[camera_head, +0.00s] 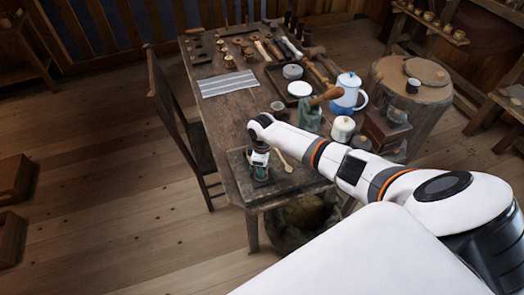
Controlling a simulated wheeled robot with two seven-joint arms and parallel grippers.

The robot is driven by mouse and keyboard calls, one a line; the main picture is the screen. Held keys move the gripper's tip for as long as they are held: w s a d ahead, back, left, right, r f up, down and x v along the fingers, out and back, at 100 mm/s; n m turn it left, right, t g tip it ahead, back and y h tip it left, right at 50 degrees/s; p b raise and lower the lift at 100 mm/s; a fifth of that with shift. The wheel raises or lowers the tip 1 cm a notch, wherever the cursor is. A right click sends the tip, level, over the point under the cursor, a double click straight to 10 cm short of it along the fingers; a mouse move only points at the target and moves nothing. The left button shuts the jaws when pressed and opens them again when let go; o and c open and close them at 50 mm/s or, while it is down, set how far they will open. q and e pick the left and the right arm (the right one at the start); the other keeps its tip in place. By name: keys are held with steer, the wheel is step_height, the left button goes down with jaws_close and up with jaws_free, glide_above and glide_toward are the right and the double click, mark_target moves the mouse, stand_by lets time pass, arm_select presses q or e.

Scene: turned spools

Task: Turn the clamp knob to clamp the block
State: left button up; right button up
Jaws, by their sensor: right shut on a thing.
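My right arm reaches in from the right, and my right gripper (260,172) points down at the near left corner of the table, over a dark flat board (290,181). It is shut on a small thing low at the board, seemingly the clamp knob. The fingers and wrist hide most of the knob, and the block and clamp body cannot be told apart at this size. My left gripper is not in view.
The wooden table (232,110) holds a wooden spoon (284,161) beside the gripper, a striped cloth (228,83), a blue and white pot (347,92), a lidded white jar (343,129) and a wooden box (385,130). A chair (172,110) stands at the left.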

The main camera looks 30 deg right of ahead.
steer(key=m+p, duration=0.2)
steer(key=m, duration=0.1)
steer(key=shift+r+m, duration=0.15)
steer(key=shift+m, duration=0.25)
steer(key=shift+m+p, duration=0.8)
steer(key=shift+m, duration=1)
steer(key=shift+w, duration=0.1)
steer(key=o, duration=1)
step_height(320, 180, up, 12)
steer(key=shift+f+b, duration=0.1)
steer(key=shift+b, duration=0.65)
